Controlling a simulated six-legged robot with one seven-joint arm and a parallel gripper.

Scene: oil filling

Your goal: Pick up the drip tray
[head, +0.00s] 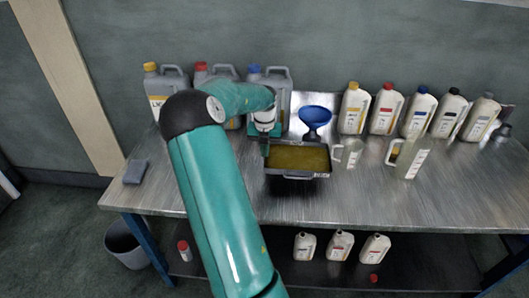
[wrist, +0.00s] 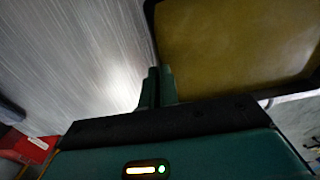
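The drip tray (head: 297,174) is a shallow dark metal pan with yellow-brown oil in it, in the middle of the head view. A dark shadow under its front suggests it is a little above the bench. My gripper (head: 266,150) is at its left edge. In the wrist view the fingers (wrist: 156,87) are close together at the near left corner of the tray (wrist: 154,45), and they seem shut on its rim. The exact contact is partly hidden by the fingers.
The metal bench (head: 400,205) holds a blue funnel (head: 315,117) behind the tray and clear jugs (head: 409,160) to its right. Grey canisters (head: 165,85) and several white bottles (head: 353,108) line the back. A grey block (head: 136,172) lies at left. The bench front is clear.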

